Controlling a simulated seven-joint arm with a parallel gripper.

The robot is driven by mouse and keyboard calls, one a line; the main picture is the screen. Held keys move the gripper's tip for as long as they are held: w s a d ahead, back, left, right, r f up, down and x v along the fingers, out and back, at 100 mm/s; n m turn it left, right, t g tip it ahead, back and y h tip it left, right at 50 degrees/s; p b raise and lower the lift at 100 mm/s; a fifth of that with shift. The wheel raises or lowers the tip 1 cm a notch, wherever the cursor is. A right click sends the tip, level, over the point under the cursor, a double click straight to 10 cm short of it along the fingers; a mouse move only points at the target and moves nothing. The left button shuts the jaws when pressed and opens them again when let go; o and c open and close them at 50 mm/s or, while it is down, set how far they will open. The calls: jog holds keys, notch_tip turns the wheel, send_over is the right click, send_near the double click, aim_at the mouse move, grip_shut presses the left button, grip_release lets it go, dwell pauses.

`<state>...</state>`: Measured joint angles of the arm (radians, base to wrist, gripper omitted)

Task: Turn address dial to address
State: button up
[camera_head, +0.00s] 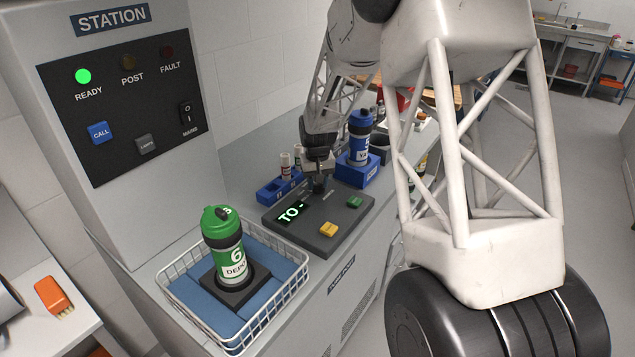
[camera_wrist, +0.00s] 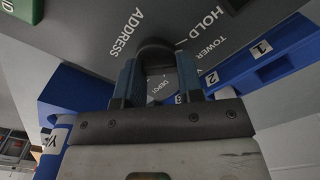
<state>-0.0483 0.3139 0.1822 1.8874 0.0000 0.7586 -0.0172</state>
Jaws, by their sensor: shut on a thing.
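The address dial is a dark knob on the sloping dark console (camera_head: 342,226); in the wrist view the knob (camera_wrist: 155,47) sits between my fingertips. My gripper (camera_wrist: 158,72) points down at the panel and is shut on the knob. The words ADDRESS, HOLD, TOWER and DEPOT are printed around it. In the head view my gripper (camera_head: 319,170) is at the console's back part and largely covers the dial. The console display (camera_head: 291,212) shows "TO -" in green. Which mark the dial points at cannot be told.
A green carrier (camera_head: 232,250) marked 6 DEPOT stands in a wire basket (camera_head: 282,322) in front. A blue carrier (camera_head: 360,128) stands behind the console in a blue holder (camera_head: 357,174). A blue rack (camera_head: 270,195) is beside the console. Yellow (camera_head: 329,229) and green (camera_head: 355,202) buttons are close by.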

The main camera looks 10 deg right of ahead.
jog(key=m, duration=0.4)
jog(key=shift+w+m, duration=0.1)
jog(key=shift+m, duration=0.2)
jog(key=m, duration=0.5)
jog(key=shift+w, duration=0.1)
jog(key=o, duration=0.9)
jog(key=shift+r, duration=0.1)
jog(key=shift+r, duration=3.85)
